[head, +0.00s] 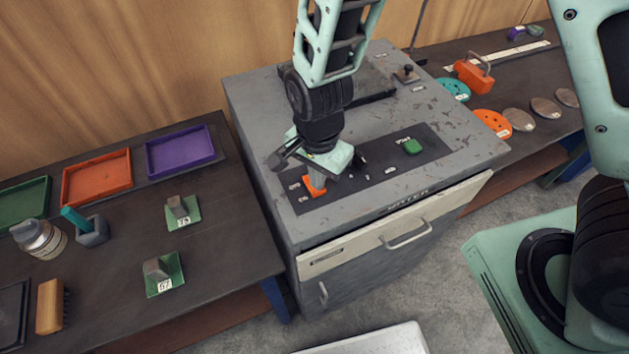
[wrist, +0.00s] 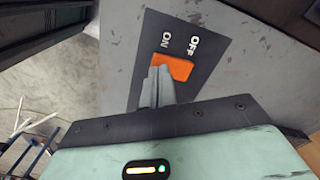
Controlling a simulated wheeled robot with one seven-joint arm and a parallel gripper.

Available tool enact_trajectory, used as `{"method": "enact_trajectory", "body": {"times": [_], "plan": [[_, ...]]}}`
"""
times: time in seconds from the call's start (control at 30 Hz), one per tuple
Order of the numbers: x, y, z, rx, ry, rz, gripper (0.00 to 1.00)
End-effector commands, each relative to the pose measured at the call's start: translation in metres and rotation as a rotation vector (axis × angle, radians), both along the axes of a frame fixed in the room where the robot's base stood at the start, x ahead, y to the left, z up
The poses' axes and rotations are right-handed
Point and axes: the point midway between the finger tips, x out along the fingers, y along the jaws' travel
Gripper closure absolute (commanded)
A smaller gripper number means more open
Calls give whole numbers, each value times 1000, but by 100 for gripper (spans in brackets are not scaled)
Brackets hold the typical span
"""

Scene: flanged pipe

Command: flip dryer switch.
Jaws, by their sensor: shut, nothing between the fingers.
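The dryer switch (head: 314,186) is an orange block on a dark panel (head: 385,172) on top of the grey cabinet. In the wrist view the orange switch (wrist: 174,67) sits by the white words ON and OFF. My gripper (head: 318,180) is over the left end of the panel. In the wrist view my gripper (wrist: 158,74) has its fingers shut together and empty, with the tips at the ON-side edge of the switch. I cannot tell whether they touch it. The fingers hide part of the switch's near edge. Which way the switch is tilted is not clear.
A green button (head: 412,146) is at the panel's right end. The cabinet has a drawer with a handle (head: 405,236) in front. A left table carries coloured trays (head: 97,183) and small green-based blocks (head: 182,212). A right bench holds discs (head: 492,123) and an orange padlock-like piece (head: 473,76).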

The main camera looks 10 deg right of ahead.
Motion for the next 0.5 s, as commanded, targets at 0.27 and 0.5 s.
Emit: {"method": "enact_trajectory", "body": {"times": [0.27, 0.5], "plan": [[0, 0, -5, 0, 0, 0, 100], [0, 0, -8, 0, 0, 0, 100]]}}
